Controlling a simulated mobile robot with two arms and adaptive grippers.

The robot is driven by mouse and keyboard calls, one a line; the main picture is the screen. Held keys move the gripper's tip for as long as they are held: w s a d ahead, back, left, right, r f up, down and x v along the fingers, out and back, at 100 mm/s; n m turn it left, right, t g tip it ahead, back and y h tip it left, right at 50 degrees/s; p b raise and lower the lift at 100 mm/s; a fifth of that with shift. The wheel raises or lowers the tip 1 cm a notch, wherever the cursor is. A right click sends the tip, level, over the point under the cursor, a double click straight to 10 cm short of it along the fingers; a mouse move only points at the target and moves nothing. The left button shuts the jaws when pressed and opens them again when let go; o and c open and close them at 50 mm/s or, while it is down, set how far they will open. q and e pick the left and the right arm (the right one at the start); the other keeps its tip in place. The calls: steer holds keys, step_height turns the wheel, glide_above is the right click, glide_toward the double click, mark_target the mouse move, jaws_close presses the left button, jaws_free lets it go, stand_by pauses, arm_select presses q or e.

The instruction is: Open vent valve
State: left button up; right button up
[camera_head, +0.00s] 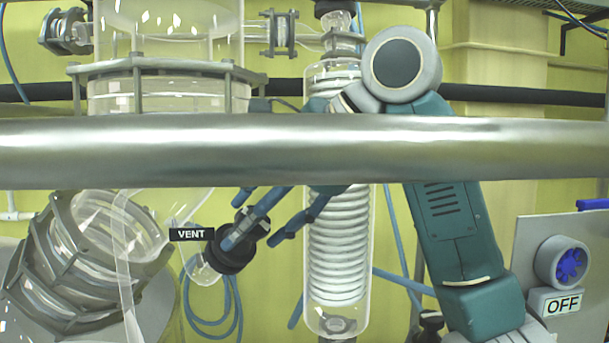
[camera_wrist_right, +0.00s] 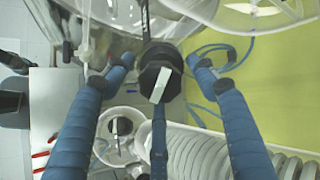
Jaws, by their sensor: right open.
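The vent valve (camera_head: 247,241) is a dark knob on a short glass side outlet, beside a black VENT label (camera_head: 191,234). In the right wrist view, the valve (camera_wrist_right: 160,57) is a black round body with a white bar handle (camera_wrist_right: 160,85) across its face, tilted slightly off vertical. My right gripper (camera_head: 258,221) is open at the valve, its blue fingers spread around it. In the right wrist view, the gripper (camera_wrist_right: 160,66) has a fingertip on each side of the knob with visible gaps, and a middle finger below. My left gripper is not in view.
A thick metal rail (camera_head: 300,150) crosses in front. A glass coil condenser (camera_head: 337,250) stands right of the valve, close to my right fingers. A glass reactor vessel (camera_head: 165,95) is upper left. A panel with a blue knob and an OFF label (camera_head: 562,303) is at right.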

steer(key=m, duration=0.4)
steer(key=shift+y, duration=0.3)
steer(key=m, duration=0.4)
steer(key=shift+m+t, duration=0.3)
steer(key=shift+t, duration=0.1)
steer(key=b+v, duration=0.4)
steer(key=v, duration=0.6)
steer(key=shift+s+d+r, duration=0.2)
steer(key=shift+r, duration=0.1)
